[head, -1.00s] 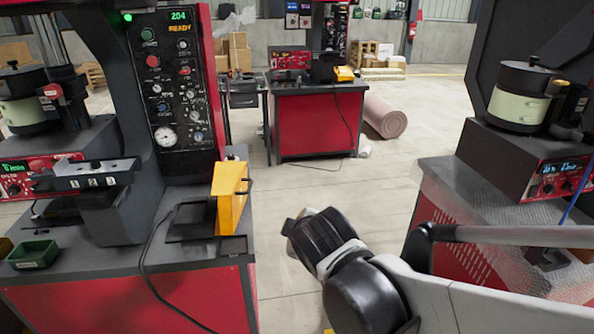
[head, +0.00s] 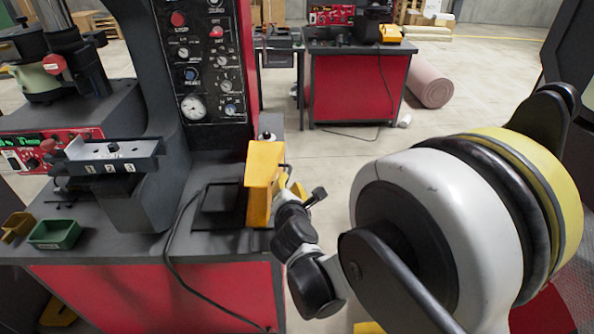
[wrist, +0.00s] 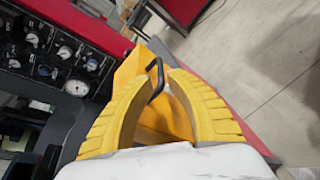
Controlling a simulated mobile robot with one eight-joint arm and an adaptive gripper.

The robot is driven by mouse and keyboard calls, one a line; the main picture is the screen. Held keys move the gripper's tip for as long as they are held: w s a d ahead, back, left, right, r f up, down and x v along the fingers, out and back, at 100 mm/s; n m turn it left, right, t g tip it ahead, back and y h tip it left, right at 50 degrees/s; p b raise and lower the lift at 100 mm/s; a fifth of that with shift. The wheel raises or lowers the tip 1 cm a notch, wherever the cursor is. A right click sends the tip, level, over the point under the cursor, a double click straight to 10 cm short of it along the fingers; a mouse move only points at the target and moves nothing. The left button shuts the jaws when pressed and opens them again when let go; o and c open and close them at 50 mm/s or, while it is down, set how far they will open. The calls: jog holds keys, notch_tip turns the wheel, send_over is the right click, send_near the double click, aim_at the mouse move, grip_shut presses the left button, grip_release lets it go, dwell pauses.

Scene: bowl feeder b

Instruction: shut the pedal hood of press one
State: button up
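The yellow pedal hood (head: 262,182) of the near press stands upright at the right edge of the press bench, beside a dark flat plate (head: 218,203). In the wrist view the hood (wrist: 130,72) lies just ahead of my gripper, with a black loop handle (wrist: 154,82) on it. My gripper (wrist: 158,77) has its two yellow fingers apart, one on each side of the handle. I cannot tell whether either finger touches it. In the head view my wrist is right of the hood and partly hides its right side.
The press control panel (head: 210,70) and a metal bracket (head: 112,155) stand left of the hood. A black cable (head: 172,235) runs over the bench front. A green bin (head: 55,234) sits at the left. Open floor lies right of the bench.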

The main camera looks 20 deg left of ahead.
aim_at(289, 172)
jog(key=b+x, duration=0.1)
jog(key=x, duration=0.6)
jog(key=shift+w, duration=0.1)
grip_shut()
